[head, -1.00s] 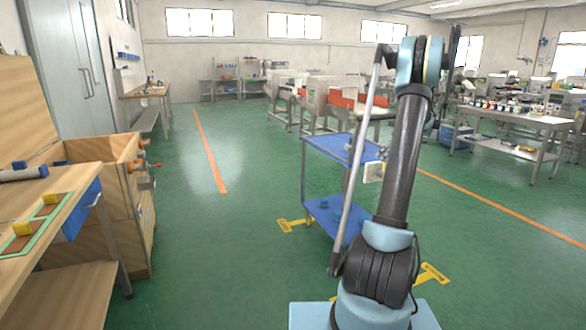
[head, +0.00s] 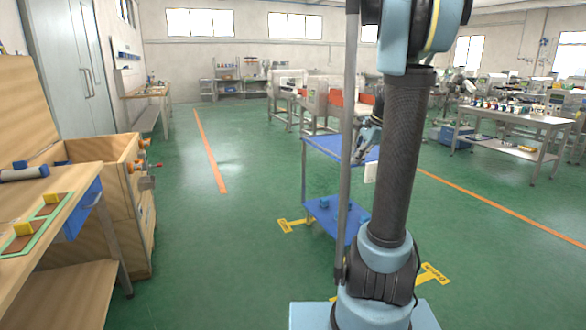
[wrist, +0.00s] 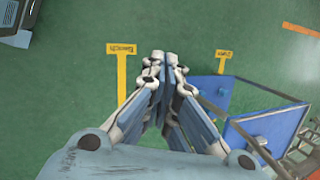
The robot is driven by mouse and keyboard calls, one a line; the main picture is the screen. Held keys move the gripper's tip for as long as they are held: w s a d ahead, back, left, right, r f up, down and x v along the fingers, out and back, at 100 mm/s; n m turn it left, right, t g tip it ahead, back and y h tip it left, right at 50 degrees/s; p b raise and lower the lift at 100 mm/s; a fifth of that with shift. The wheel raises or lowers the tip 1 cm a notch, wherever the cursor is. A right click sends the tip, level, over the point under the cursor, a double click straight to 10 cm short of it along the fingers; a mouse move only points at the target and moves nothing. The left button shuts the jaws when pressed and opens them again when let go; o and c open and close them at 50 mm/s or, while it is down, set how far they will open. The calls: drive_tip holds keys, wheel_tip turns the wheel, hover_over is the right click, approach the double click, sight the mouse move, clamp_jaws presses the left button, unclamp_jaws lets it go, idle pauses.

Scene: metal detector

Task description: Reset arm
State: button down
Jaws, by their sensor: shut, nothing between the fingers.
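My arm stands upright on the right of the head view, its upper joint cut off by the top edge. My gripper (wrist: 165,62) points down over the green floor in the wrist view, with its fingers together and nothing between them. In the head view a small part of the gripper (head: 362,152) shows left of my arm, in front of the blue cart; the rest is hidden behind the arm.
A blue two-shelf cart (head: 322,147) stands just beyond my arm; it also shows in the wrist view (wrist: 268,133). A wooden workbench (head: 70,222) is at the left. A long table (head: 520,118) stands at the right. The floor between bench and cart is clear.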

drive_tip(key=s+a+f+n+h, duration=0.1)
drive_tip(key=s+a+f+n, duration=0.15)
drive_tip(key=s, duration=0.35)
drive_tip(key=s+a+f+n, duration=0.1)
drive_tip(key=s+n, duration=0.2)
drive_tip(key=s, duration=0.3)
drive_tip(key=s+a+f+n+h, duration=0.1)
drive_tip(key=s+a+n, duration=0.15)
drive_tip(key=s, duration=0.35)
drive_tip(key=s+d+f+n+h, duration=0.1)
drive_tip(key=s+f+n, duration=0.6)
drive_tip(key=s+f, duration=0.3)
drive_tip(key=s, duration=0.3)
drive_tip(key=shift+h, duration=0.4)
